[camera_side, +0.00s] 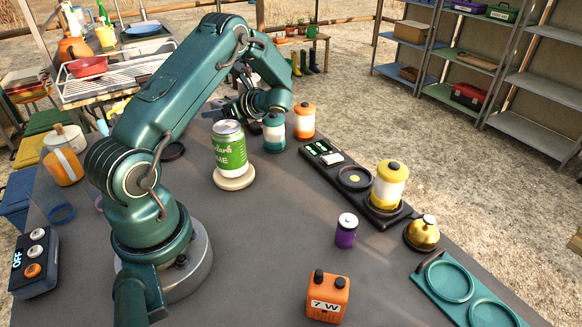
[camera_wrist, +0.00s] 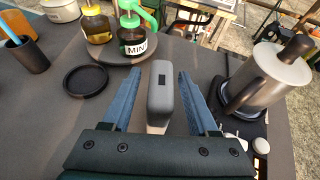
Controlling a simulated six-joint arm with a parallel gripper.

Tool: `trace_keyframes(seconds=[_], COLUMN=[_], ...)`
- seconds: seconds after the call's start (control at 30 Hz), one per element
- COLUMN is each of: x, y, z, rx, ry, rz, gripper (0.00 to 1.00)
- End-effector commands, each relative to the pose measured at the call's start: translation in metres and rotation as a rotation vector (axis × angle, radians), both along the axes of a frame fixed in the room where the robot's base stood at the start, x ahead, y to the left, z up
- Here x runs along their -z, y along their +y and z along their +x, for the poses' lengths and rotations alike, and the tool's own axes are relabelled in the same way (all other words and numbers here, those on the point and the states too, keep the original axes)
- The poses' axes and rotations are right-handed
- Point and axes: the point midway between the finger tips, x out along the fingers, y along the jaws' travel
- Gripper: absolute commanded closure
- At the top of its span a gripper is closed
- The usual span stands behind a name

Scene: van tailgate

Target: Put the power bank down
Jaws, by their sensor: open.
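The power bank, a grey rounded block with a small dark port (camera_wrist: 168,98), stands upright on the table between my fingers in the wrist view. Its lower end is partly hidden by my gripper's body. My gripper (camera_wrist: 160,76) is open, with one finger on each side of the block and a visible gap on both sides. In the side view my gripper (camera_side: 238,108) is low over the far part of the table, partly behind the green can (camera_side: 230,150). I cannot make out the power bank there.
In the wrist view a grey metal pot (camera_wrist: 262,80) stands close right of my fingers. A black round coaster (camera_wrist: 85,81) lies left, and a green-pump bottle (camera_wrist: 133,35) stands ahead. In the side view, teal (camera_side: 273,133) and orange (camera_side: 304,121) jars stand near my gripper.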

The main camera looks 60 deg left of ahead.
Motion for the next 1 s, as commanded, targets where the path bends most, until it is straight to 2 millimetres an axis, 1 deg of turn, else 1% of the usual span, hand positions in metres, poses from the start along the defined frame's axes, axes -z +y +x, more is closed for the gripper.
trace_keyframes(seconds=[0.03, 0.3, 0.4, 0.5, 0.7, 1.0], x=[-0.004, -0.026, -0.032, -0.037, -0.042, -0.042], y=[-0.008, -0.057, -0.072, -0.083, -0.093, -0.094], z=[0.005, 0.026, 0.031, 0.036, 0.039, 0.039], rx=[0.006, 0.008, 0.006, 0.004, 0.002, 0.002], ry=[-0.002, -0.004, -0.003, -0.003, -0.001, -0.001], rz=[0.001, 0.002, 0.0, 0.001, 0.0, 0.0], gripper=[0.4, 0.4, 0.4, 0.4, 0.4, 0.4])
